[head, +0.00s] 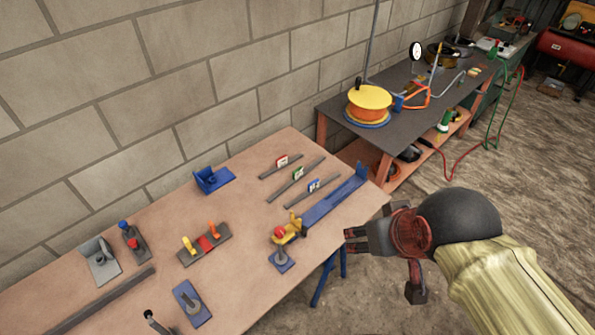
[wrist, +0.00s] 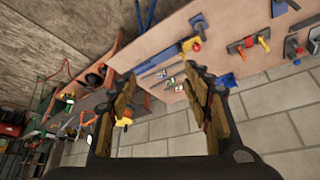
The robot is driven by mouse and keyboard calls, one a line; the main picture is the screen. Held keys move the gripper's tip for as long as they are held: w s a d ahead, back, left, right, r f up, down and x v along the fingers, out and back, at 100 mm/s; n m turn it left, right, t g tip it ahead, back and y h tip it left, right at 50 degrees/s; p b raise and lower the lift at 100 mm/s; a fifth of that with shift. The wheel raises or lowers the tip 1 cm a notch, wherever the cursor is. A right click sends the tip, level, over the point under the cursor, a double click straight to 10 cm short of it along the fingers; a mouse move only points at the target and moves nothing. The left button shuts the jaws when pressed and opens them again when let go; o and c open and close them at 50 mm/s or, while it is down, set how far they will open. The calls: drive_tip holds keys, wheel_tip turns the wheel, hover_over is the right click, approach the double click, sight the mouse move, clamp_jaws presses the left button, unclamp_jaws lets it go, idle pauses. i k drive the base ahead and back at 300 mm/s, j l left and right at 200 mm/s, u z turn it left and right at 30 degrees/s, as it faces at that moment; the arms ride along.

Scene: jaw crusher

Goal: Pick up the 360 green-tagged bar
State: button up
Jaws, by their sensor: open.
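Three thin grey bars lie roughly parallel on the brown workbench (head: 235,215). The green-tagged bar (head: 287,188) is the middle one, with its green-and-white tag (head: 298,172) standing up near its centre. The red-tagged bar (head: 270,173) lies on the wall side and the blue-tagged bar (head: 300,196) on the near side. My gripper (head: 347,240) is open and empty, to the right of the bars beyond the bench edge. In the wrist view the open fingers (wrist: 160,75) frame the bars at a distance; the tag numbers are too small to read there.
A blue rail (head: 335,200) lies between the bars and my gripper, with a yellow clamp-like tool (head: 287,232) at its near end. A blue bracket (head: 212,180) stands left of the bars. The block wall (head: 200,60) runs behind. A dark bench (head: 335,105) stands farther back.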

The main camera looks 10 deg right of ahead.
sight(298, 174)
drive_tip(key=i+l+u, duration=0.1)
drive_tip(key=u, duration=0.3)
drive_tip(key=i+l+u, duration=0.1)
drive_tip(key=u, duration=0.3)
drive_tip(key=l+u, duration=0.4)
drive_tip(key=i+l+u, duration=0.1)
drive_tip(key=l, duration=0.4)
drive_tip(key=i+l+u, duration=0.1)
drive_tip(key=l, duration=0.45)
drive_tip(key=i+l+u, duration=0.1)
drive_tip(key=l, duration=0.4)
